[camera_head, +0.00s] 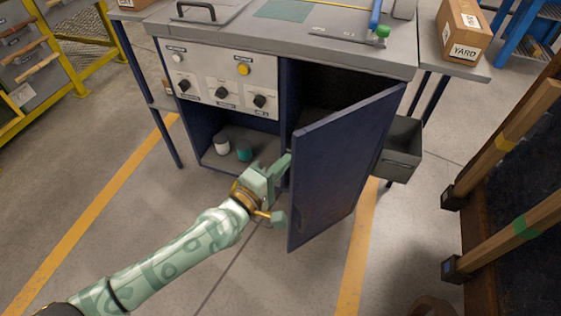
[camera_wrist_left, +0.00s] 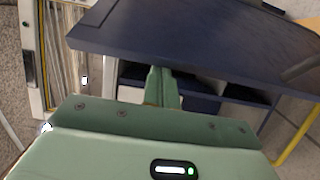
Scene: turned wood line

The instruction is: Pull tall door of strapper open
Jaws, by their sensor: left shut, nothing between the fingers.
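The strapper (camera_head: 330,52) is a dark blue cabinet with a grey top and a white control panel. Its tall door (camera_head: 345,165) is a dark blue panel standing partly open, swung out from the right side, with a dark compartment behind it. My left gripper (camera_head: 284,166) is shut and empty just left of the door's free edge. I cannot tell whether it touches the door. In the left wrist view the shut fingers (camera_wrist_left: 164,82) point toward the lower edge of the dark blue door (camera_wrist_left: 200,42). My right gripper is not in view.
An open shelf left of the door holds a white jar (camera_head: 222,144) and a teal jar (camera_head: 244,151). A grey bin (camera_head: 402,150) sits right of the door. The floor in front is mostly clear.

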